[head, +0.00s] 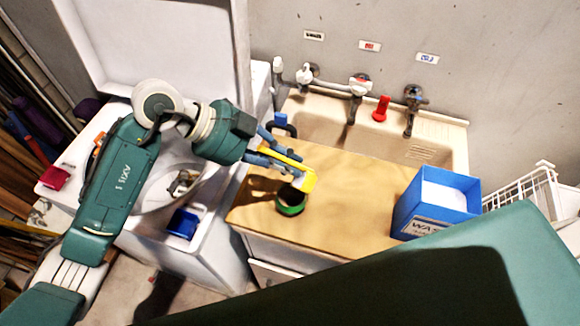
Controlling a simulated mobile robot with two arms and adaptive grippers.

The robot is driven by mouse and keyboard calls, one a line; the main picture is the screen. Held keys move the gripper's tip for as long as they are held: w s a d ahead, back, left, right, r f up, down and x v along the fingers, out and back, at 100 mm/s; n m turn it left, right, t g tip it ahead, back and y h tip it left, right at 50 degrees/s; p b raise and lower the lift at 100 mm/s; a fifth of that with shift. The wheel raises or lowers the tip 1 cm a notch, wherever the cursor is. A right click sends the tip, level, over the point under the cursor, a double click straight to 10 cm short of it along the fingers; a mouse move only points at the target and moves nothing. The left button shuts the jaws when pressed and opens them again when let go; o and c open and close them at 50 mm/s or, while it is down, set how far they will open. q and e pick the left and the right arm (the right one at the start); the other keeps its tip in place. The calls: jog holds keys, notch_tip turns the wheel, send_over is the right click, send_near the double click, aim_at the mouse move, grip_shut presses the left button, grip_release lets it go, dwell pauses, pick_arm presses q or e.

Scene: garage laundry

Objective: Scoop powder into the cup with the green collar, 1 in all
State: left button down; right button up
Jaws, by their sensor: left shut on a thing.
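My left gripper (268,156) is shut on the handle of a yellow scoop (308,181). The scoop's bowl is at the right rim of the cup with the green collar (290,210) in this view. The cup stands on the wooden worktop, and its dark inside is partly hidden by the scoop. I cannot tell whether the scoop touches the cup or holds powder. A blue box of white powder (408,212) stands open at the right of the worktop. My right gripper is out of view.
The wooden worktop (350,190) is clear between cup and box. Behind it is a sink (322,128) with taps and a red object (381,108). An open washing machine (215,218) stands left, with a blue container (183,223) on it. A white rack (530,188) is at right.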

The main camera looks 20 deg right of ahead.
pick_arm(q)
jog(key=h+b, duration=0.1)
jog(key=b, duration=0.1)
jog(key=a+f+h+b, duration=0.1)
jog(key=b, duration=0.1)
jog(key=g+h+b, duration=0.1)
jog(key=shift+w+a+f+b, duration=0.15)
jog(key=shift+w+f+b, duration=0.1)
jog(key=shift+f+b, duration=0.15)
jog(key=h+b, duration=0.1)
jog(key=b, duration=0.1)
jog(key=a+h+b, duration=0.1)
jog(key=h+b, duration=0.1)
jog(key=shift+w+f+g, duration=0.15)
jog(key=shift+g, duration=0.25)
dwell(0.6)
